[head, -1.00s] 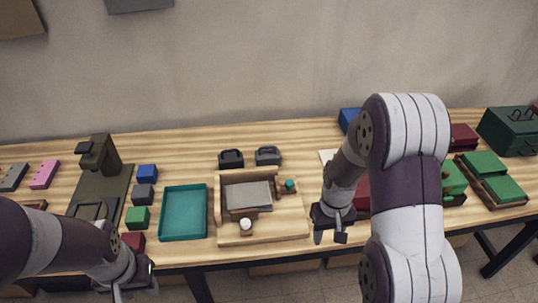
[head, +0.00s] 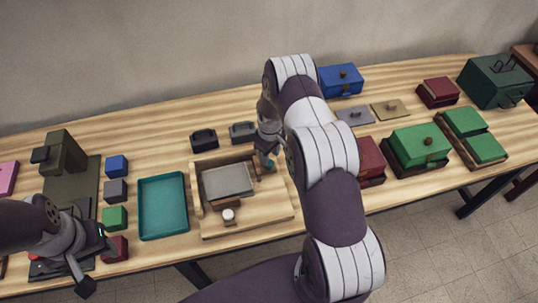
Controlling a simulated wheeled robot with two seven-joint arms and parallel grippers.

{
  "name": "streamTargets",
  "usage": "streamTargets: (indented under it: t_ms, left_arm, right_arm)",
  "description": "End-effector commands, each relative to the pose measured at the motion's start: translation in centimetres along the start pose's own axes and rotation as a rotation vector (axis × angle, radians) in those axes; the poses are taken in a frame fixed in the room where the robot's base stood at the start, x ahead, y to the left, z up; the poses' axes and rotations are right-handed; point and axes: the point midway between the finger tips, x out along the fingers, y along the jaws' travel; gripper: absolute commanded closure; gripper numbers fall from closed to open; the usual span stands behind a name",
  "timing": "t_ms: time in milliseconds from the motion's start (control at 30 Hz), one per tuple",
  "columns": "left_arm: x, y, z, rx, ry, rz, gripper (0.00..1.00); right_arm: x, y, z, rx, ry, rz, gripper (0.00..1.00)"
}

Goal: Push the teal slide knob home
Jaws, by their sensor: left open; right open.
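The wooden slide fixture (head: 275,208) sits at the middle front of the table, with a grey panel (head: 228,181) and a white-topped knob (head: 228,215) on a brown block. The teal slide knob is not clearly visible now; my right gripper (head: 267,160) covers the fixture's right back part, where the knob stood. My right gripper is open and points down there; I cannot tell whether it touches the knob. My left gripper (head: 97,266) is open and empty at the front left, near the red block (head: 115,249).
A teal tray (head: 163,207) lies left of the fixture. A dark red box (head: 369,160) and a green box (head: 419,145) stand to the right, beyond my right arm. Several small blocks line the left.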

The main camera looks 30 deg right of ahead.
Motion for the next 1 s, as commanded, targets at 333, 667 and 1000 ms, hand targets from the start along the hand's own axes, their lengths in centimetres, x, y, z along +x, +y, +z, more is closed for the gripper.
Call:
streamTargets:
  t_ms: [333,667,1000]
  left_arm:
    - [-1.0,0.0,-0.1,0.0,0.0,0.0,0.57]
    - [-0.9,0.0,-0.1,0.0,0.0,0.0,0.57]
    - [-0.1,0.0,0.0,0.0,0.0,0.0,0.57]
  right_arm:
    - [3.3,0.0,0.0,0.001,0.0,0.0,0.54]
    - [3.3,0.0,0.0,0.001,0.001,0.001,0.83]
    - [3.5,-1.2,-1.0,-0.001,0.003,0.002,1.0]
